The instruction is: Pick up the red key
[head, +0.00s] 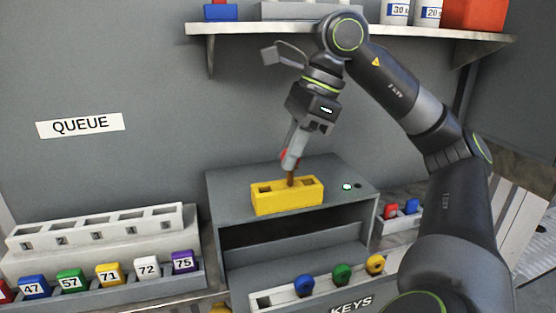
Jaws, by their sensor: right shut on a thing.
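My right gripper (290,160) points down over the yellow block (287,204) on top of the grey cabinet. It is shut on the red key (284,155), of which only a little red shows between and beside the fingers. A thin brownish stem runs down from the fingertips to the block's top, near its middle. I cannot tell whether the stem is in an opening or just in front of it. My left gripper is not in view.
The KEYS rack (260,302) below holds blue (304,286), green (342,274) and yellow (375,264) keys; its left slot is empty. Numbered coloured tags stand in a grey tray (150,292) at left. A shelf (240,29) overhangs behind my arm.

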